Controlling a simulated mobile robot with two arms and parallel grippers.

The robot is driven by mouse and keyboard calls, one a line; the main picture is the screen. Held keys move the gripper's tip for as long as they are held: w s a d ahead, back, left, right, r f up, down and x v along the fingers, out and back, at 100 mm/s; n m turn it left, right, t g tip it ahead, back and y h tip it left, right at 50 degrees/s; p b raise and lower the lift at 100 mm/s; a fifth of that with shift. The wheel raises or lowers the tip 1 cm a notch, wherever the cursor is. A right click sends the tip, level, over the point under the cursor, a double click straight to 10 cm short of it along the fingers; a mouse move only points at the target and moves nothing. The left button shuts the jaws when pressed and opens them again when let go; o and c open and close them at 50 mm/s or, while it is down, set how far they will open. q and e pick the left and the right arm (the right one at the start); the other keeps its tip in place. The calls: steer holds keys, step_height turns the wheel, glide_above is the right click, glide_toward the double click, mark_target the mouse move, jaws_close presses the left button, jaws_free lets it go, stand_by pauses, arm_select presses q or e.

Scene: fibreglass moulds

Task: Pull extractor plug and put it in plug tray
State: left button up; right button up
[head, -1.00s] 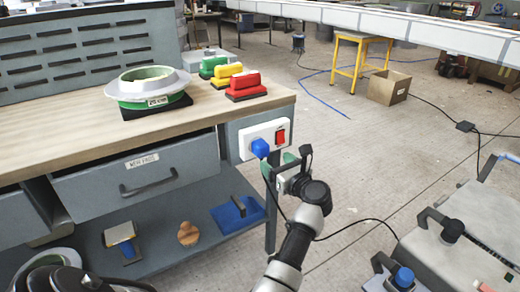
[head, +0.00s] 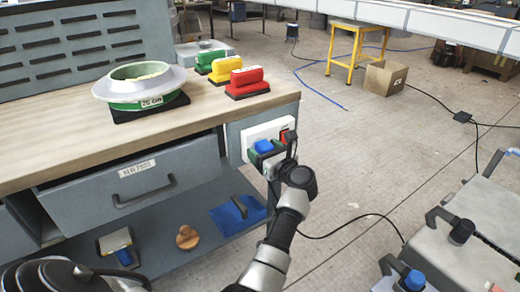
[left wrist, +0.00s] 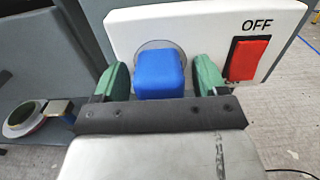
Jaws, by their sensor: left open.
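The blue extractor plug (head: 264,146) sits in the white socket box (head: 250,134) on the end of the workbench. It also shows in the left wrist view (left wrist: 160,74), seated in the round socket. My left gripper (head: 266,158) is at the plug. In the left wrist view its green fingers (left wrist: 160,80) are open, one on each side of the plug, with a small gap showing at each side. A red switch (left wrist: 248,58) marked OFF is right of the plug. I cannot pick out a plug tray for certain. My right gripper is not in view.
Green, yellow and red handled blocks (head: 248,82) and a round mould (head: 140,84) stand on the bench top. A blue flat piece (head: 238,215) lies on the lower shelf. Grey equipment with clamps (head: 455,250) stands at the right. The floor between is mostly clear, with a black cable.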

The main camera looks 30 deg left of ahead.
arm_select(q)
steer(key=shift+d+r, duration=0.1)
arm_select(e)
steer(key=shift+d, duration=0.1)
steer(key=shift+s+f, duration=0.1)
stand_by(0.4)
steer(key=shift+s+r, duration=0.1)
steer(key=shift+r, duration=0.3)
arm_select(q)
steer(key=shift+b, duration=0.4)
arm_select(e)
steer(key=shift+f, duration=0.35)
arm_select(q)
steer(key=shift+c, duration=0.3)
